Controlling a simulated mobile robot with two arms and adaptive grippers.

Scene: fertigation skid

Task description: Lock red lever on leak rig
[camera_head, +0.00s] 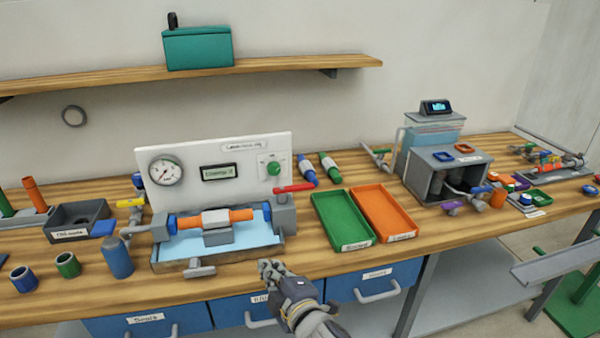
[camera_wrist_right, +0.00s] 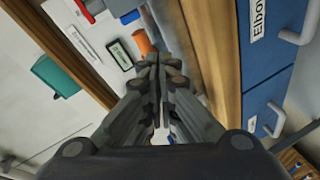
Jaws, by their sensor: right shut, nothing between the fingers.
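The leak rig has a white back panel (camera_head: 210,155) with a gauge, a display and a green knob. In front of it is a clamp with an orange and blue pipe piece (camera_head: 215,217) over a blue tray. The red lever (camera_head: 294,188) sits on the grey block (camera_head: 284,213) at the rig's right end and points to the right, nearly level. In the right wrist view part of a red piece (camera_wrist_right: 88,15) shows at the upper left. My right gripper (camera_head: 268,268) is shut and empty at the bench's front edge, below and in front of the lever, apart from it.
A green tray (camera_head: 343,240) and an orange tray (camera_head: 407,233) lie right of the rig. A blue bottle (camera_head: 117,257) and a grey bin (camera_head: 75,220) stand at its left. Blue drawers (camera_head: 385,283) with handles are under the bench edge. A shelf (camera_head: 110,77) runs above.

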